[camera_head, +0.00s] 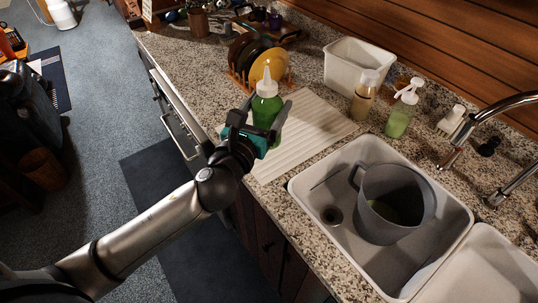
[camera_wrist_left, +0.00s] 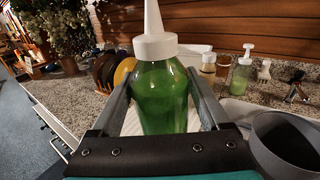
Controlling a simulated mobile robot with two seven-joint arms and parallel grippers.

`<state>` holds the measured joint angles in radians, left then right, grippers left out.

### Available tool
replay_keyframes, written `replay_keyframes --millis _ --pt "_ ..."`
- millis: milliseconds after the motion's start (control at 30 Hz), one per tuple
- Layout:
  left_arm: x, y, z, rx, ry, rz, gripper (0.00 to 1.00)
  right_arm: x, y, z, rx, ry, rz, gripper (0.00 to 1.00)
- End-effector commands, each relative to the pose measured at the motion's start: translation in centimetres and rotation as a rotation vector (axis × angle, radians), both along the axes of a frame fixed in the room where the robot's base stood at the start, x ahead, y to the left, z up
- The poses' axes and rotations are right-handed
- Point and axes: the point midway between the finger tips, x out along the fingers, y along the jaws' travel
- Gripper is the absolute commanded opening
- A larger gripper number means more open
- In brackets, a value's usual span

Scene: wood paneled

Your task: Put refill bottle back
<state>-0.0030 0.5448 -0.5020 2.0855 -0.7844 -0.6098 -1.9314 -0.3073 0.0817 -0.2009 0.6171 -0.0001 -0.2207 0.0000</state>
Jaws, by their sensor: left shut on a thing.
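The refill bottle (camera_head: 266,108) is green with a white cap and pointed nozzle. My left gripper (camera_head: 266,128) is shut on it and holds it upright, in front of the white drying mat in the head view. In the left wrist view the bottle (camera_wrist_left: 160,95) stands between the two fingers of the gripper (camera_wrist_left: 162,110). Whether its base touches anything is hidden. My right gripper is in neither view.
A ribbed white drying mat (camera_head: 310,130) lies beside a sink (camera_head: 330,190) holding a grey pot (camera_head: 395,200). A faucet (camera_head: 500,105) overhangs the sink.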

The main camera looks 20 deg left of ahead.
Motion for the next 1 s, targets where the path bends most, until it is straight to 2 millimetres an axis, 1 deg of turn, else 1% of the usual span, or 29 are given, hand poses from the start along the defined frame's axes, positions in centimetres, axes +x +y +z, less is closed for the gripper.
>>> replay_keyframes --millis 33,100,233,333,367,467,600,733,900,1000 --pt "1.0 0.1 2.0 0.003 -0.007 -0.001 0.0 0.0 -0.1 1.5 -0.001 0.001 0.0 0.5" --pt "1.9 0.2 3.0 0.003 -0.006 -0.003 0.0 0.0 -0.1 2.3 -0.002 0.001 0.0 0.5" --pt "3.1 0.4 4.2 0.004 -0.005 -0.004 0.0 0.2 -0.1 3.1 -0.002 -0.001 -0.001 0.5" --pt "3.4 0.5 4.1 0.004 -0.003 -0.004 0.0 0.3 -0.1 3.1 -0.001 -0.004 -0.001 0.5" --pt "3.5 0.5 3.7 0.003 -0.002 -0.003 0.0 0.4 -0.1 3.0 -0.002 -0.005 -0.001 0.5" --pt "3.5 0.5 1.6 0.002 0.001 -0.002 0.0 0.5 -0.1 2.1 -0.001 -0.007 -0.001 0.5" --pt "3.4 0.5 -2.4 0.001 0.003 -0.002 0.0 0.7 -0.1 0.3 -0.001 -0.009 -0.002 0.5" --pt "3.4 0.5 -5.6 0.001 0.001 -0.002 0.0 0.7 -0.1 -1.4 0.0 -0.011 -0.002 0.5" --pt "3.5 0.5 -9.0 0.0 -0.001 -0.002 0.0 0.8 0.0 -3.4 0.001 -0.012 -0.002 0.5" --pt "3.5 0.5 -10.4 0.002 -0.001 -0.003 0.0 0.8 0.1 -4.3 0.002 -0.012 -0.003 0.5"
